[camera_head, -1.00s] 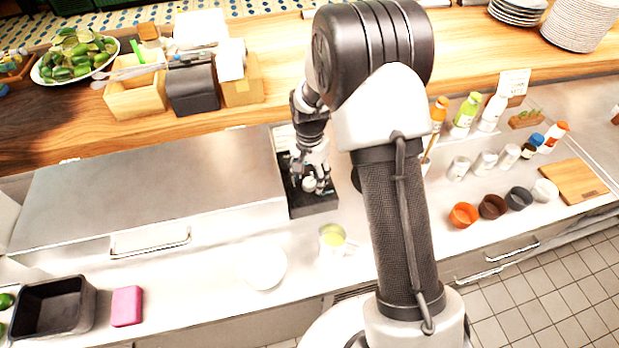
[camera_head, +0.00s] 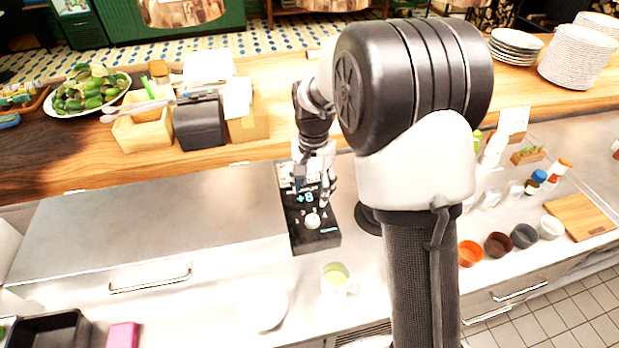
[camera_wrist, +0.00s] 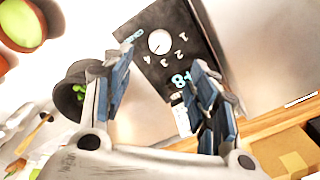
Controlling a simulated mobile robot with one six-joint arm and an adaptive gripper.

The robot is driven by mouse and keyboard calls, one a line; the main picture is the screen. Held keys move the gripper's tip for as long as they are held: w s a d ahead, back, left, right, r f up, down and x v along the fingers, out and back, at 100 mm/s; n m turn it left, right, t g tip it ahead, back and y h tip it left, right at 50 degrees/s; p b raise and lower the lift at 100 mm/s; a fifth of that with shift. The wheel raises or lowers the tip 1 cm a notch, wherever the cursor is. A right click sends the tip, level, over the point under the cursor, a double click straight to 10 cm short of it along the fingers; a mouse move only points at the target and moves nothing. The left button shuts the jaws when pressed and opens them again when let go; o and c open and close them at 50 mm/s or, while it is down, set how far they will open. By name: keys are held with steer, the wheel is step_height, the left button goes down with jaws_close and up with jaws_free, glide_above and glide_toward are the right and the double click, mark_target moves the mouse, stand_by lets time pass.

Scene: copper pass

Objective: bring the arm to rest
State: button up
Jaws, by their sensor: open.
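My gripper (camera_head: 315,182) is open and empty, above the back part of a black device (camera_head: 312,240) on the steel counter. In the wrist view my gripper (camera_wrist: 160,70) shows two blue-padded fingers spread apart, with the device (camera_wrist: 165,22) beyond them. The device has a round white knob (camera_wrist: 159,41) with numbers by it and a lit reading that looks like "+8". The knob (camera_head: 312,221) stands clear of the fingers in the head view. My arm hides part of the counter to the right.
A cup with pale green content (camera_head: 335,275) and a white plate (camera_head: 262,306) stand in front. Orange, brown, grey and white bowls stand right, near a cutting board (camera_head: 578,213). A wooden box (camera_head: 143,125) and black box (camera_head: 199,122) stand on the back ledge.

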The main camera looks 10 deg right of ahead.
steer(key=s+r+n+t+b, duration=0.2)
steer(key=s+r+n, duration=0.2)
steer(key=s+r, duration=0.7)
steer(key=s+n+t+b, duration=0.2)
steer(key=s+n, duration=0.3)
steer(key=s, duration=1.1)
steer(key=shift+s+t+b, duration=0.3)
steer(key=shift+s+b, duration=0.1)
steer(key=shift+b, duration=0.1)
steer(key=shift+f, duration=0.1)
